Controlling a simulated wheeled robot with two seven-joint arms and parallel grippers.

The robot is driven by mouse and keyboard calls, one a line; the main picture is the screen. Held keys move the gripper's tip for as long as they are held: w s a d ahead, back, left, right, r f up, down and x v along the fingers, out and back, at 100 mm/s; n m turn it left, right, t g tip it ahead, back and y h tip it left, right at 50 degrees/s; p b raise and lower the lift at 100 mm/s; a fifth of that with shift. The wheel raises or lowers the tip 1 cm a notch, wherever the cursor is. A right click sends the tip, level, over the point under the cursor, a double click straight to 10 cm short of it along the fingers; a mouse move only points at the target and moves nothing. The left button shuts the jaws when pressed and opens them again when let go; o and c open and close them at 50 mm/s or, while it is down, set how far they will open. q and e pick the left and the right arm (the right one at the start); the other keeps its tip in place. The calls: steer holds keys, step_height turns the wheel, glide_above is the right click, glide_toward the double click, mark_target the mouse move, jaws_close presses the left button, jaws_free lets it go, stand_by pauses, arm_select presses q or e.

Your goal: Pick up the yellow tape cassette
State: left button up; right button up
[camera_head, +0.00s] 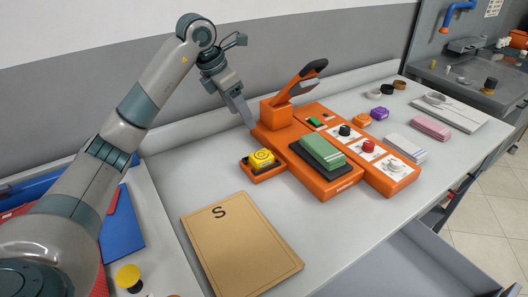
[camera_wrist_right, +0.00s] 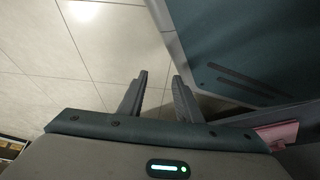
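The yellow tape cassette (camera_head: 262,158) sits in a small orange holder (camera_head: 264,174) on the white counter, left of the orange machine (camera_head: 310,178). My left gripper (camera_head: 248,124) points down above and behind the cassette, near the machine's back left corner, apart from the cassette. Its fingers overlap in this view, so their gap is hidden. My right gripper (camera_wrist_right: 159,85) is out of the head view. In the right wrist view its two fingers stand apart with nothing between them, over a tiled floor.
A tan board marked S (camera_head: 243,247) lies in front of the cassette. The machine's lever (camera_head: 302,80) rises right of my left gripper. Orange (camera_head: 362,120) and purple (camera_head: 381,114) pieces lie beyond the machine. A dark panel (camera_wrist_right: 245,45) is beside my right gripper.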

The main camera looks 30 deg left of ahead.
arm_select(q)
steer(key=p, duration=0.4)
glide_above(256, 157)
step_height(256, 157, down, 11)
steer(key=shift+s, duration=0.1)
arm_select(e)
steer(key=s+d+f+g+h, duration=0.1)
steer(key=s+d+g, duration=0.2)
steer(key=s, duration=0.9)
steer(key=shift+s+d+f, duration=0.15)
steer(key=shift+d, duration=0.95)
arm_select(q)
steer(key=shift+f, duration=0.15)
